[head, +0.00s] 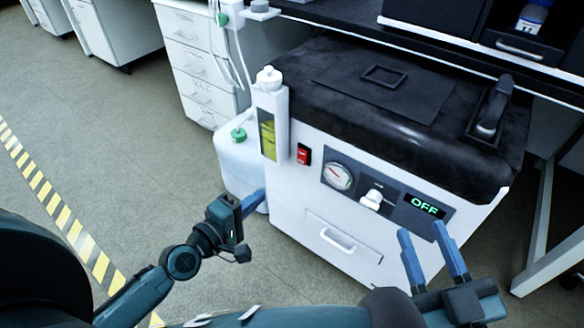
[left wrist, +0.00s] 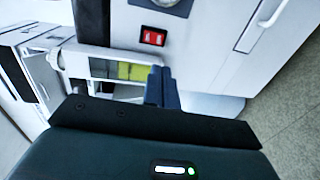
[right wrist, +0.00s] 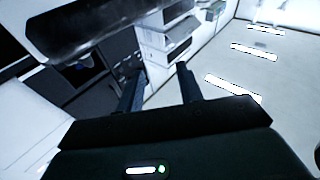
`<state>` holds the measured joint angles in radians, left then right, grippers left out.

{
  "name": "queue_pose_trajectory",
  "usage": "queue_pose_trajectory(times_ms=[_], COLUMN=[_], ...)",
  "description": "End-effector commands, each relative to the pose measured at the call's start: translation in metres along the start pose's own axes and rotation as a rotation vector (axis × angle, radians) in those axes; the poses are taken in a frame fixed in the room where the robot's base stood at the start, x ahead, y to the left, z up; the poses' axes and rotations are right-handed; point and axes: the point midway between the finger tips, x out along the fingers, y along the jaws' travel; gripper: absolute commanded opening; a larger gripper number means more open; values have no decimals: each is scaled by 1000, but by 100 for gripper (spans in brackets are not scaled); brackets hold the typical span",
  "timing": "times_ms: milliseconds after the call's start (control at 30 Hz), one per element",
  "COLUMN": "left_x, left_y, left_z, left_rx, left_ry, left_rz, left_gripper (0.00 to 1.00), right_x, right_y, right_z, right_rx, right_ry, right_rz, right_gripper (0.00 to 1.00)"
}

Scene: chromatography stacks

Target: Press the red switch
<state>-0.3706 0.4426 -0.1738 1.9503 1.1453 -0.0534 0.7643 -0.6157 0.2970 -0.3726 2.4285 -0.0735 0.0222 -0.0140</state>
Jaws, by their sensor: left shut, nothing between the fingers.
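The red switch (head: 304,154) is a small red rocker in a dark frame on the white front of the pump unit (head: 290,205), just right of the yellow-green sight tube. It also shows in the left wrist view (left wrist: 153,37), above the fingertips. My left gripper (head: 262,193) is shut and empty. Its blue fingers lie below and left of the switch in the head view, apart from it. My right gripper (head: 421,228) is open and empty, in front of the unit's lower right, below the display (head: 425,205), which reads OFF.
A gauge (head: 338,175) and a white knob (head: 371,200) sit right of the switch. A drawer handle (head: 338,240) juts out below. A white canister (head: 232,165) with a green cap stands left of the unit. Open floor (head: 130,150) lies further left.

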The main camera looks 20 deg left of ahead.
Motion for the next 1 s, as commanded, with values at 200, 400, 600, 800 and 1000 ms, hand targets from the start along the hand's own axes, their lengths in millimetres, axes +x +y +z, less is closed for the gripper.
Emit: queue_pose_trajectory(times_ms=[200,400,600,800,1000], left_x=[14,52,96,126,139], left_y=[0,1,-1,-2,-1], left_z=[-1,0,-1,0,0], left_rx=[2,0,2,3,4], left_ry=[3,3,2,0,0], left_rz=[3,5,3,1,0], left_gripper=[0,0,0,0,0], right_x=[0,-1,-2,-2,3], right_y=[0,0,-2,-3,-2], right_z=[0,3,6,6,-3], right_rx=[-1,4,25,45,28], right_ry=[1,1,6,16,54], right_rz=[0,0,-2,-10,-19], right_gripper=[36,36,36,36,36])
